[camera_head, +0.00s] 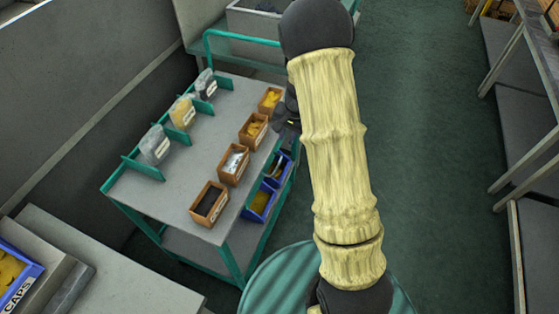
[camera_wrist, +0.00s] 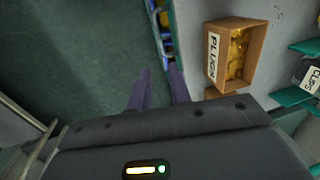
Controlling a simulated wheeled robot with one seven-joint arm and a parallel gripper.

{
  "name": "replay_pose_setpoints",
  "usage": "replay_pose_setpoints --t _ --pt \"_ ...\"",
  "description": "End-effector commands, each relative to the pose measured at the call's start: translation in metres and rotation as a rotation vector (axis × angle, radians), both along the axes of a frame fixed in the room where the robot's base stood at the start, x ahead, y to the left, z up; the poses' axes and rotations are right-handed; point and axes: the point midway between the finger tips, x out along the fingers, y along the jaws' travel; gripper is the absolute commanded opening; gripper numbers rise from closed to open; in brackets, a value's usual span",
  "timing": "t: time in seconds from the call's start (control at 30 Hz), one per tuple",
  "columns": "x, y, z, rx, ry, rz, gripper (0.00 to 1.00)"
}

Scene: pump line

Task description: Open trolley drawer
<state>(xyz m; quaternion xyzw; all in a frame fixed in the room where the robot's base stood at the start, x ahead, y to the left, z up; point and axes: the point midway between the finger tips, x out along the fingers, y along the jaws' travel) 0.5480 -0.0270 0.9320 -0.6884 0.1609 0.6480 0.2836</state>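The trolley (camera_head: 170,185) has a grey top and a teal frame and stands left of my arm. Blue drawer-like bins (camera_head: 260,203) sit under the right edge of its top. A second blue bin (camera_head: 279,171) is farther along that side. I cannot tell which one the task means, and no handle is clear. In the wrist view, blue bins show partly (camera_wrist: 162,35) beyond my fingers. My gripper (camera_wrist: 159,76) has two purple fingers apart with nothing between them. In the head view, my gripper is mostly hidden behind my arm, beside the trolley's right edge.
Orange-brown boxes stand along the trolley's right edge, including one labelled PLUGS (camera_wrist: 240,55). Clear bags (camera_head: 155,145) stand between teal dividers at the left. A green striped round surface (camera_head: 280,285) is below my arm. Shelving (camera_head: 530,150) stands right; dark floor (camera_head: 430,130) is free between.

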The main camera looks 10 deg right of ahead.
Motion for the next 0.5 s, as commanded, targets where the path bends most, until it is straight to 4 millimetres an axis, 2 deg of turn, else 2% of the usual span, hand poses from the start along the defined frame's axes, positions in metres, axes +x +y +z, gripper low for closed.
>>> replay_pose_setpoints --t 0.5 --pt "0.009 0.013 -0.091 0.0 0.003 -0.001 0.2"
